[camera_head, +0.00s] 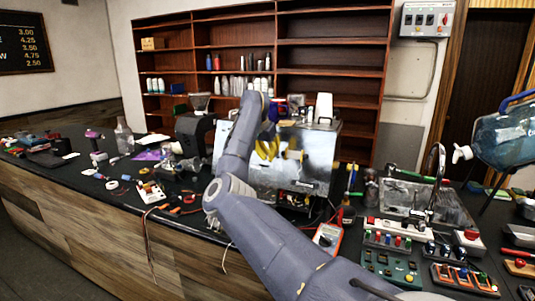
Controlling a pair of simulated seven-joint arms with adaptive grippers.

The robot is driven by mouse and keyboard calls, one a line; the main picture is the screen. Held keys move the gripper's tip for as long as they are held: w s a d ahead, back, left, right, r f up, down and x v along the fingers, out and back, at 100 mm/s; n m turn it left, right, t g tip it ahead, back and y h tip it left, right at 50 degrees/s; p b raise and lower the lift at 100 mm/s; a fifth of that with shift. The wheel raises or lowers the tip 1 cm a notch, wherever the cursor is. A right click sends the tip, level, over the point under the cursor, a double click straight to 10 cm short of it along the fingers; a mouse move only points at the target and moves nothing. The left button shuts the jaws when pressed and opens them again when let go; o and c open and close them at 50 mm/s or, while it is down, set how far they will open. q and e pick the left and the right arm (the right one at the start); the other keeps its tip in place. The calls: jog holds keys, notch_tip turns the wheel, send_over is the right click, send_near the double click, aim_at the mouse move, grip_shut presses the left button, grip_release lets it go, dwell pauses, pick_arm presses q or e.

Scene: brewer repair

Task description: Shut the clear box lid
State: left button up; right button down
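A clear box (455,212) stands on the right part of the dark counter, behind the power strips. Its see-through walls make the lid's exact position hard to tell. My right arm comes in from the bottom, bends at mid-picture and reaches up in front of the metal brewer (318,165). My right gripper (268,142) is at the far end of this arm, by yellow parts at the brewer's front, well left of the clear box. It is small and dark, and its fingers cannot be made out. My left gripper is not in view.
A multimeter (327,237) and power strips (388,236) crowd the counter's front right. Loose tools and parts cover the left counter. Wooden shelves (330,55) stand behind.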

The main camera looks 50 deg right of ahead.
aim_at(271, 167)
jog(key=shift+x, duration=3.2)
jog(key=shift+a, duration=0.15)
